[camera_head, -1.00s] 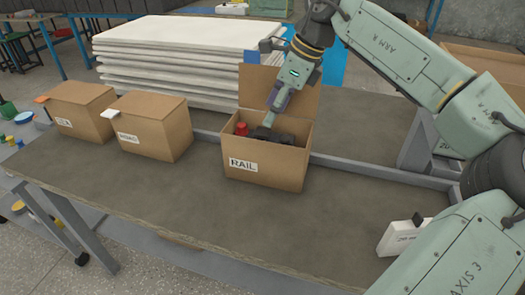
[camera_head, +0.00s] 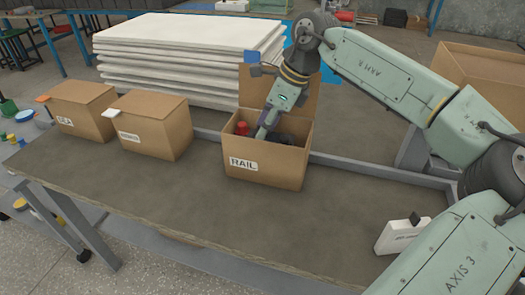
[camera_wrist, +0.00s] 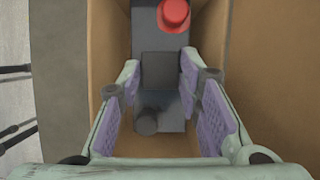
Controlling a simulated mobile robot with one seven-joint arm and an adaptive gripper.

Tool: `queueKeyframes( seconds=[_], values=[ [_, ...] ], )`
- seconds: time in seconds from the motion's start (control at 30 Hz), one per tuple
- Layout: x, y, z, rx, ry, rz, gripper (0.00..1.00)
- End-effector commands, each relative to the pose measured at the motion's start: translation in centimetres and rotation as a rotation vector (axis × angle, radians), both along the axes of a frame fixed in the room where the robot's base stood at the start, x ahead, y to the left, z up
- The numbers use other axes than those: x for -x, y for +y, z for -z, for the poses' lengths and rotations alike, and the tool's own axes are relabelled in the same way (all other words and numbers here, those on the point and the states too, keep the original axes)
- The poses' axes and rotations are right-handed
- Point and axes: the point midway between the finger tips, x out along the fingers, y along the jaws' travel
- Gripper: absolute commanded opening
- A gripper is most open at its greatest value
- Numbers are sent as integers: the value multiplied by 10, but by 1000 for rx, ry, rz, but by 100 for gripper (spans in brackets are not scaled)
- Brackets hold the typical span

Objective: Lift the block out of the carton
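The open carton (camera_head: 285,165) labelled RAIL stands on the bench. In it is a dark grey block (camera_head: 290,138) with a red knob (camera_head: 242,129) at one end. The wrist view shows the block (camera_wrist: 158,70) from above, stepped in shape, with the red knob (camera_wrist: 174,13) at the top. My gripper (camera_head: 262,136) reaches down into the carton. In the wrist view my gripper (camera_wrist: 160,72) has its fingers apart, one on each side of the block's middle. I cannot tell whether the fingertips touch it.
Two closed cartons (camera_head: 152,127) (camera_head: 85,108) stand to the left. The carton's raised flap (camera_head: 302,90) is close behind my gripper. A white box (camera_head: 397,236) lies at the bench's right front. White boards (camera_head: 185,50) are stacked behind. The bench's front is clear.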

Motion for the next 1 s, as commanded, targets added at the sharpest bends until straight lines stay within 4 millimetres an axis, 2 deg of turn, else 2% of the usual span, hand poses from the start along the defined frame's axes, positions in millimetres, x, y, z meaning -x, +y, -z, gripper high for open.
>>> queueKeyframes(
  seconds=[0.07,0.43,1.0],
  values=[
    [0,0,0,0,0,0,25],
    [0,0,0,0,0,0,0],
    [0,1,-4,-4,-5,-1,0]
  ],
)
